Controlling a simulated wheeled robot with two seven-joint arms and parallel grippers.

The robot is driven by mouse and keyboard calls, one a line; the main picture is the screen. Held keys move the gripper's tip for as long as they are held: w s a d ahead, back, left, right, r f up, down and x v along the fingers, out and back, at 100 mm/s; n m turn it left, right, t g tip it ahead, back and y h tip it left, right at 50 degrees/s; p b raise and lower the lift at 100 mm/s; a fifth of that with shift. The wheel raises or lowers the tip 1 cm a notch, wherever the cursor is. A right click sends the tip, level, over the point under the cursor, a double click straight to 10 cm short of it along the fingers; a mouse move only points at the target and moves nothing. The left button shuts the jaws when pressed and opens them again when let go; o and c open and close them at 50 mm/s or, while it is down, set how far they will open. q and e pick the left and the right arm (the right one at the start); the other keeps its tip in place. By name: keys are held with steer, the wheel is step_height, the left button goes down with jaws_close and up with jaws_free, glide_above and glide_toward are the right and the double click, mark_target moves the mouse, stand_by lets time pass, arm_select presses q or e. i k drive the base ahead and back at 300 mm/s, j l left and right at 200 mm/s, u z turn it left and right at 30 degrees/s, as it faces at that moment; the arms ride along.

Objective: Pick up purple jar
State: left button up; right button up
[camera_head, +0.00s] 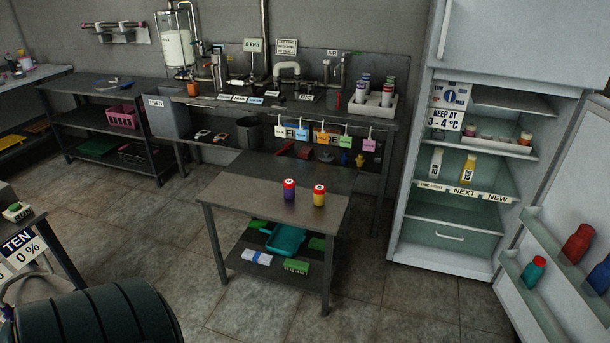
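The purple jar (290,193) stands upright on the small metal table (243,190) in the middle of the room. It has a red lid with a pale mark on top. A yellow jar (319,198) with a similar red lid stands just to its right, with a small gap between them. Neither of my grippers shows in the head view, and nothing touches the purple jar.
The table's lower shelf holds a teal tray (286,240) and a green brush (297,266). An open fridge (440,255) stands at the right, its door (540,290) swung out. A dark ribbed drum (95,318) is at the lower left. Floor around the table is clear.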

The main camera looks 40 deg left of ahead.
mark_target(288, 184)
steer(key=i, duration=1.45)
steer(key=i+u, duration=0.2)
steer(key=u, duration=0.2)
steer(key=i+l+u, duration=0.1)
steer(key=u, duration=0.35)
steer(key=i+l+u, duration=0.2)
steer(key=u, duration=0.2)
steer(key=i+l+u, duration=0.2)
steer(key=u, duration=0.2)
steer(key=i+l+u, duration=0.4)
steer(key=l+u, duration=0.2)
